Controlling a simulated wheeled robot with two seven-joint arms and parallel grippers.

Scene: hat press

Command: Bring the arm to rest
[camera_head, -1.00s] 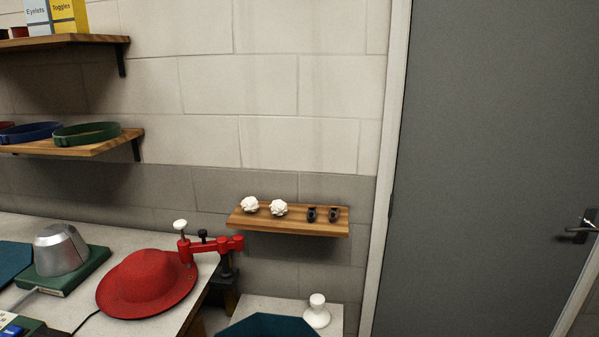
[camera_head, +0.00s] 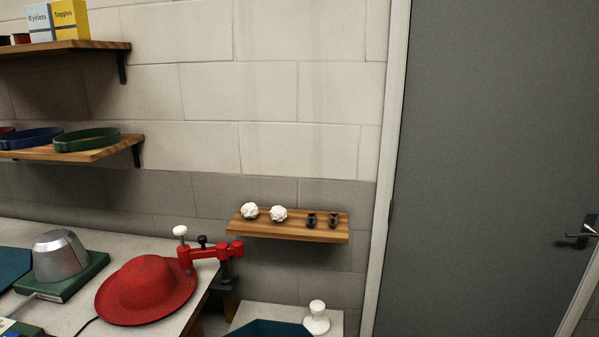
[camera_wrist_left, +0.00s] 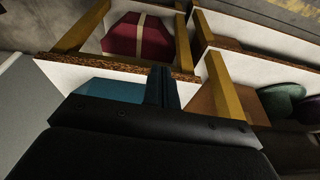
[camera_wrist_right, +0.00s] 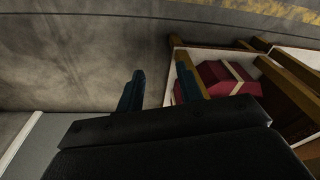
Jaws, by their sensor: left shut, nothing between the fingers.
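My left gripper (camera_wrist_left: 161,86) is in the left wrist view with its fingers together and nothing between them. Below it are white-topped wooden units, and a dark red box with a pale band (camera_wrist_left: 137,37) lies beyond the fingertips. My right gripper (camera_wrist_right: 164,90) is in the right wrist view, its two fingers spread apart and empty over the floor. The dark red box with the band (camera_wrist_right: 222,78) shows to the right of its fingers. Neither gripper shows in the head view.
In the head view a red hat (camera_head: 147,290) lies on the table beside a red clamp (camera_head: 211,252) and a metal block (camera_head: 60,256). A small wall shelf (camera_head: 290,227) holds white rosettes and dark pieces. A grey door (camera_head: 490,160) stands at the right.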

